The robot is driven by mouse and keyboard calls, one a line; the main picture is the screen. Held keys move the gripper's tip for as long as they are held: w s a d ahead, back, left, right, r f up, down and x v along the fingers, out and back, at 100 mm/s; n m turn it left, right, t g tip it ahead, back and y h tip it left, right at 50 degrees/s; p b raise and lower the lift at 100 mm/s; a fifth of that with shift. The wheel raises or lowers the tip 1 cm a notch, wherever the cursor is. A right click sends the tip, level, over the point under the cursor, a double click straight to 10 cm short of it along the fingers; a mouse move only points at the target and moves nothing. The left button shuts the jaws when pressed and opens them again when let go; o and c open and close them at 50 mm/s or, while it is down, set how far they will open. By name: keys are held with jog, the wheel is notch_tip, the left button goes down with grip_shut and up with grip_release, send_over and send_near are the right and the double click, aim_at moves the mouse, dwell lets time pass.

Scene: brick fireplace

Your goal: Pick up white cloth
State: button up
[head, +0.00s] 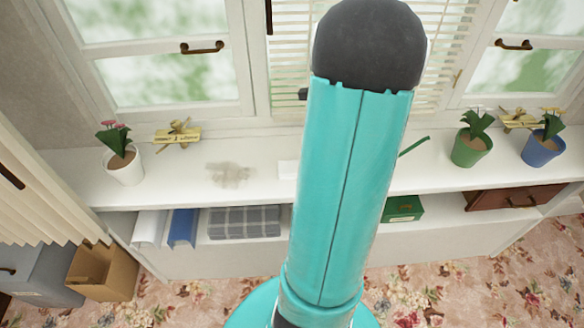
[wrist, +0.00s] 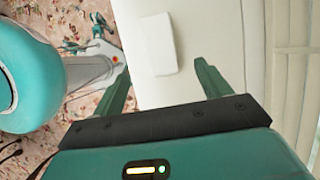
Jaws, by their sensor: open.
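The white cloth (wrist: 160,45) looks like a flat, folded white rectangle on the white shelf top in the wrist view. In the head view, a white piece that seems to be the same cloth (head: 287,169) shows at the left edge of my turquoise arm, which hides the rest. My gripper (wrist: 162,67) is open, with one green finger on each side of the picture's middle. The cloth lies beyond and between the fingertips, and nothing is held. The height of the fingers above the shelf is hard to tell. My arm mostly hides the gripper in the head view.
The white shelf (head: 180,178) runs under the windows. A grey smudge (head: 230,174) lies left of the cloth. A white flower pot (head: 124,166) stands at left; green (head: 470,148) and blue (head: 543,147) pots stand at right. A cardboard box (head: 103,273) is on the floral floor.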

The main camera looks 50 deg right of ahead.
aim_at(287, 170)
jog(key=x, duration=0.6)
jog(key=shift+s+a+f, duration=0.1)
jog(key=shift+s+a, duration=0.05)
jog(key=shift+s, duration=0.05)
jog(key=x, duration=0.5)
jog(key=shift+w, duration=0.1)
jog(key=shift+d, duration=0.2)
jog(key=shift+c, duration=0.5)
jog(key=c, duration=1)
